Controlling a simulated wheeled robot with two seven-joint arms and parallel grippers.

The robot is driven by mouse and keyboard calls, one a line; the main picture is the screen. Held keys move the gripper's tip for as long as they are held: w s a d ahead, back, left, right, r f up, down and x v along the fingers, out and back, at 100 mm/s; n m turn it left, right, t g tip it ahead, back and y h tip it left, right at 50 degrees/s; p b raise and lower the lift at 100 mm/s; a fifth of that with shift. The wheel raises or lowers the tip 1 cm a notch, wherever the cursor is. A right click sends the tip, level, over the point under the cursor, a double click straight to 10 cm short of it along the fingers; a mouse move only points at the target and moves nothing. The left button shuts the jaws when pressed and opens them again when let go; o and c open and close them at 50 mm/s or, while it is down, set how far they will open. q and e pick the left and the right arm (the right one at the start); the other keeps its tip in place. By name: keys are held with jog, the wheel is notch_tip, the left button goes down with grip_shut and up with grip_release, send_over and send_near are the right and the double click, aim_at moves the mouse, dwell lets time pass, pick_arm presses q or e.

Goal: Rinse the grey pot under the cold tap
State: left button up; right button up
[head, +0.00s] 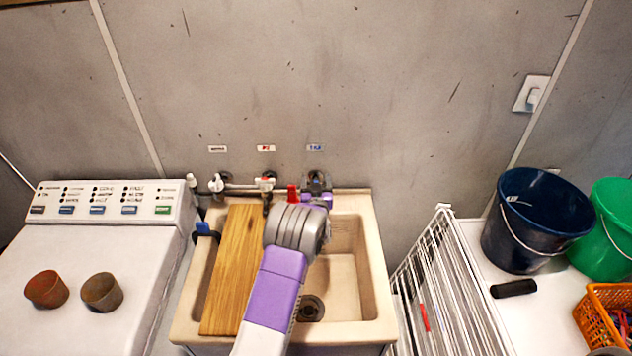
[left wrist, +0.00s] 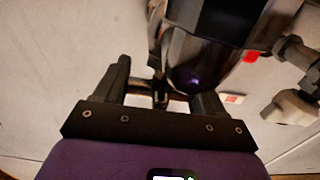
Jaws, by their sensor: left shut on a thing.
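Two small pots stand on the white washer at the left in the head view: a rust-red one (head: 46,289) and a duller grey-brown one (head: 101,292), the nearest to grey in view. My left gripper (head: 316,181) reaches over the sink to the wall below the blue-lettered label (head: 315,147). It is shut on the cold tap there, which the gripper mostly hides. In the left wrist view, the left gripper's fingers (left wrist: 162,92) stand either side of a dark part of the tap. No water shows. My right gripper is not in view.
The beige sink (head: 375,270) has a wooden board (head: 233,265) over its left part and a drain (head: 311,308) in its open basin. Other taps (head: 266,184) line the wall. A white rack (head: 440,270), blue bucket (head: 530,225) and green bucket (head: 612,220) stand right.

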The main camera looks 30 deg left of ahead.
pick_arm(q)
jog(key=shift+n+g+y+b, duration=0.4)
jog(key=shift+n+y+b, duration=0.2)
jog(key=shift+b, duration=0.15)
jog(key=shift+r+n+g+y, duration=0.1)
jog(key=shift+n+g+y, duration=0.4)
jog(key=shift+g+y, duration=0.15)
jog(key=shift+s+a+r+n+g+y, duration=0.1)
jog(key=shift+a+n+g+y, duration=0.05)
jog(key=shift+n+g+y, duration=0.45)
jog(key=o, duration=1)
jog(key=shift+o, duration=0.2)
